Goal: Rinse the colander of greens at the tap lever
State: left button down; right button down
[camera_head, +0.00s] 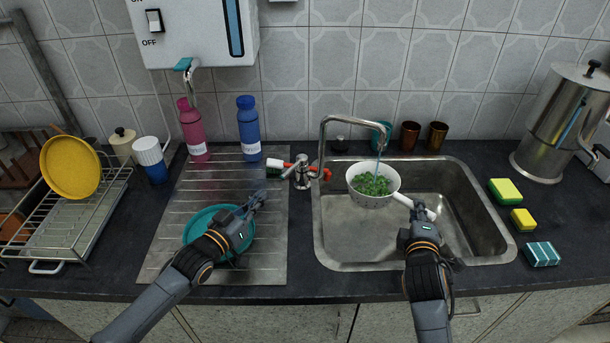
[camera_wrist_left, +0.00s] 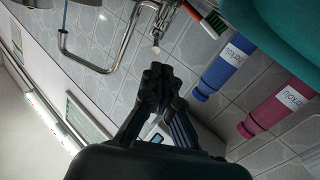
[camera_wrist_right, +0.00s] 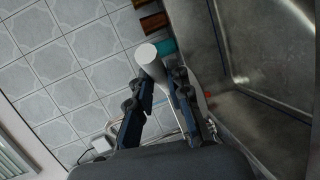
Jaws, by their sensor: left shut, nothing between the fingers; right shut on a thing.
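The white colander (camera_head: 361,198) with green leaves (camera_head: 373,183) is held over the left part of the steel sink (camera_head: 330,240), beneath the tap spout (camera_head: 340,119). A thin bluish stream (camera_head: 379,165) runs from the spout onto the greens. My right gripper (camera_head: 414,212) is shut on the colander's white handle, whose round end also shows in the right wrist view (camera_wrist_right: 149,58). My left gripper (camera_head: 260,197) is shut and empty above the drainboard, left of the tap body (camera_head: 301,176). The tap also shows in the left wrist view (camera_wrist_left: 126,33).
A teal bowl (camera_head: 200,223) lies on the drainboard (camera_head: 270,255) under my left arm. Pink (camera_head: 191,133) and blue (camera_head: 248,130) bottles stand behind it. A red-and-white brush (camera_head: 277,163) is by the tap. Sponges (camera_head: 505,191) lie right of the sink. The sink's right half is clear.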

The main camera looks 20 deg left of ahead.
aim_at(294, 168)
pick_arm(q)
jog(key=w+a+f+n, duration=0.1)
jog(key=a+n, duration=0.1)
jog(key=w+a+f+n+g+y, duration=0.1)
jog(key=a+n, duration=0.1)
jog(key=w+a+f+n+g, duration=0.1)
jog(key=a+n, duration=0.1)
jog(key=a, duration=0.1)
jog(key=shift+f+n+y, duration=0.1)
jog(key=shift+n+y, duration=0.2)
jog(key=shift+y, duration=0.1)
jog(key=shift+a+f+n+g+h, duration=0.2)
jog(key=shift+a+n+g+h, duration=0.1)
jog(key=shift+a+n+h, duration=0.15)
jog(key=shift+r+n+h, duration=0.15)
jog(key=shift+n+h, duration=0.1)
jog(key=shift+n, duration=0.2)
jog(key=shift+a+r+n+h, duration=0.1)
jog(key=shift+r+n+h, duration=0.2)
jog(key=shift+h, duration=0.1)
notch_tip(294, 168, up, 5)
jog(key=n+h, duration=0.1)
jog(key=h, duration=0.3)
jog(key=w+d+f, duration=0.1)
jog(key=w+d, duration=0.6)
jog(key=d, duration=0.1)
jog(key=shift+d+f, duration=0.3)
